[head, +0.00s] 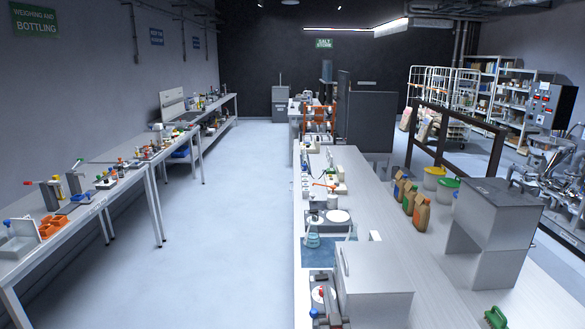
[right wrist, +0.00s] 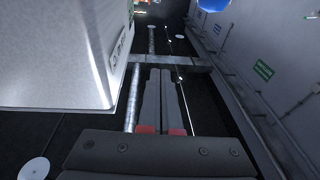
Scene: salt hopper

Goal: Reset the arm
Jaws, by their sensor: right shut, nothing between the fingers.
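My right gripper (right wrist: 165,73) shows in the right wrist view. Its two long grey fingers lie side by side and are shut with nothing between them. Red patches show near the base of the fingers. The fingers point toward a dark surface with pipes, which looks like the ceiling. I cannot make out either gripper clearly in the head view. My left gripper does not show.
A large white box-shaped body (right wrist: 60,55) fills the upper left of the wrist view, close to the gripper. In the head view, a long bench (head: 400,258) with a grey hopper-like box (head: 490,225) stands right. A workbench (head: 100,215) lines the left wall. The aisle floor (head: 235,240) is clear.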

